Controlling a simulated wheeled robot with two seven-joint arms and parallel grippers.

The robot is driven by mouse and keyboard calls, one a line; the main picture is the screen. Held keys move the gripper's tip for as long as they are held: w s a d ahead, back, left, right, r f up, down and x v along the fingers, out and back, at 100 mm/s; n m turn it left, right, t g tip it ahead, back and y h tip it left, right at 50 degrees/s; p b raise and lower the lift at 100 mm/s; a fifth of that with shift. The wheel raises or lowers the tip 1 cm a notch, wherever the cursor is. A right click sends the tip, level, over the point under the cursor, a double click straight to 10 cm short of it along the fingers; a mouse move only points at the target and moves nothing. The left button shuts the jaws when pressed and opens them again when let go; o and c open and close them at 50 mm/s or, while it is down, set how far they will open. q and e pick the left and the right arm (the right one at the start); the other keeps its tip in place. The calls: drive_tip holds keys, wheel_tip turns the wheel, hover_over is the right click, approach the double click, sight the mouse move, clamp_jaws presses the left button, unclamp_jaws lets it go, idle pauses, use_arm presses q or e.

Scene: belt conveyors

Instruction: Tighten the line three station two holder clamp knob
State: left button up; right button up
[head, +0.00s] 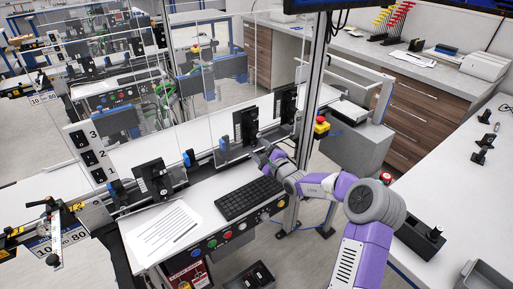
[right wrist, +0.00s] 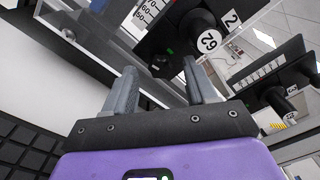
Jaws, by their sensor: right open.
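A black holder (head: 245,126) stands on the conveyor line behind the keyboard. In the right wrist view a dark holder with a white scale shows a round black knob (right wrist: 196,32) and white labels reading 2 and 62. My right gripper (head: 266,154) is just in front of this holder in the head view. In the right wrist view my right gripper (right wrist: 160,68) is open and empty, with its fingers pointing toward the holder and the knob beyond the fingertips. Contact with the knob is not visible. My left gripper is not in view.
Another black holder (head: 287,103) stands to the right, and one more (head: 154,178) to the left. A keyboard (head: 250,198) and paper sheet (head: 163,232) lie on the desk in front. A yellow-and-red emergency button (head: 321,127) is right of the gripper. Clear panels rise behind the line.

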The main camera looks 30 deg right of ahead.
drive_tip(key=shift+w, duration=0.7)
clamp_jaws()
